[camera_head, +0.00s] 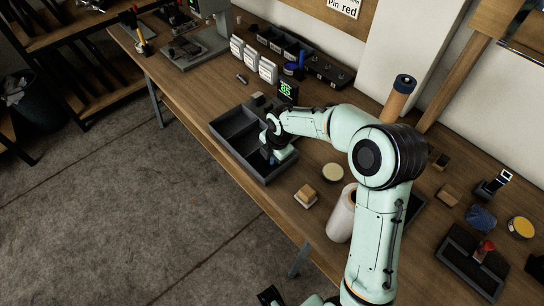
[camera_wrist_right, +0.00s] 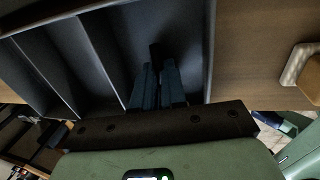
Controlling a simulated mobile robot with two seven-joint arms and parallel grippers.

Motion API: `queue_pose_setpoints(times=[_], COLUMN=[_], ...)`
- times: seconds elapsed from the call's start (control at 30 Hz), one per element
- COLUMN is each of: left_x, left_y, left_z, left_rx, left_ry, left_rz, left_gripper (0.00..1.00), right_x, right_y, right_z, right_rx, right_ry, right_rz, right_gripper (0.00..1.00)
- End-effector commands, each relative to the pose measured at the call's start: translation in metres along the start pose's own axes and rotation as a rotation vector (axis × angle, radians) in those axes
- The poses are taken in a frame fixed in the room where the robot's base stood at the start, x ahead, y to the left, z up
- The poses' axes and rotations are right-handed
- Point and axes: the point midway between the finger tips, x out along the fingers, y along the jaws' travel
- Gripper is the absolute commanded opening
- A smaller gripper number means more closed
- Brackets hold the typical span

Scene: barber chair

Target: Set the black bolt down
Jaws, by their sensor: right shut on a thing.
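My right gripper (camera_head: 270,158) reaches down into the dark compartment tray (camera_head: 222,142) on the workbench. In the right wrist view the gripper (camera_wrist_right: 158,72) is shut, its blue-grey fingers close together. A dark, narrow piece, seemingly the black bolt (camera_wrist_right: 155,52), shows at the fingertips, against the floor of a tray compartment. Its far end blends into the dark tray, so I cannot tell whether it touches the bottom. The tray also shows in the right wrist view (camera_wrist_right: 75,45), with dividers to the left. A dark part, perhaps my left gripper (camera_head: 269,296), shows at the bottom edge; its fingers are unclear.
A sponge-like block (camera_head: 305,196), a round tin (camera_head: 333,172) and a white roll (camera_head: 342,214) stand right of the tray. The bench left of the tray is mostly clear.

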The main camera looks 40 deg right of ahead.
Motion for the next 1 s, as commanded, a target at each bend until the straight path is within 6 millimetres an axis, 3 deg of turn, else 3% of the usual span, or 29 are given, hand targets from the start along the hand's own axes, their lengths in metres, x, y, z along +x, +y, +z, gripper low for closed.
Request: queue_pose_setpoints(times=[0.27, 0.3, 0.37, 0.4, 0.77, 1.0], left_x=[0.002, 0.002, 0.002, 0.001, -0.001, -0.006], left_y=[-0.001, -0.001, -0.001, -0.001, 0.0, 0.002], left_z=[0.0, 0.0, 0.0, 0.0, 0.0, -0.001], left_rx=[0.0, 0.0, 0.0, 0.0, 0.0, 0.001], left_ry=[-0.001, -0.001, 0.0, 0.0, 0.001, 0.002], left_rz=[0.0, 0.0, 0.0, 0.0, 0.0, 0.001], left_gripper=[0.43, 0.43, 0.43, 0.43, 0.43, 0.43], right_x=[0.003, 0.003, 0.003, 0.003, -0.004, -0.048], right_y=[0.0, -0.001, 0.0, 0.0, 0.0, 0.002], right_z=[0.0, 0.0, 0.0, 0.0, 0.0, 0.0], right_rx=[0.0, 0.0, 0.0, 0.0, 0.001, 0.001], right_ry=[0.0, 0.0, 0.0, 0.0, 0.0, -0.002], right_rz=[0.0, 0.0, 0.001, 0.0, -0.001, 0.006], right_gripper=[0.0, 0.15, 0.34, 0.37, 0.37, 0.37])
